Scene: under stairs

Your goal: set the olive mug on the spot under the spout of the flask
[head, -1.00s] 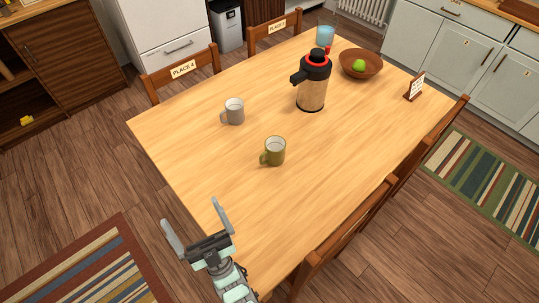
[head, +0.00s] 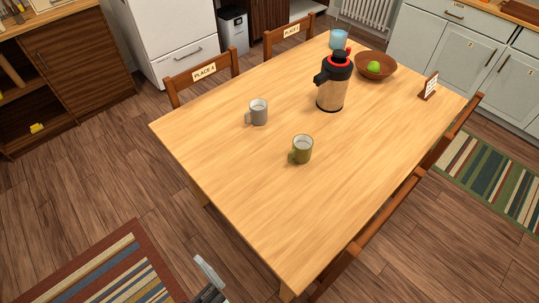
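The olive mug (head: 302,149) stands upright on the wooden table (head: 240,175), its handle toward the lower left. The flask (head: 332,88) stands behind it, with a tan body, black top and red ring. Its black spout (head: 319,79) juts left, over bare tabletop. The olive mug is apart from the flask, nearer the front. My gripper (head: 208,272) is at the bottom edge, off the table's near left side and far from the mug. One finger shows with nothing against it; the other finger is out of frame.
A grey mug (head: 257,112) stands left of the flask. A brown bowl (head: 376,67) with a green fruit, a blue cup (head: 339,39) and a small sign (head: 429,86) are farther back. Chairs (head: 203,72) line the table. The near tabletop is clear.

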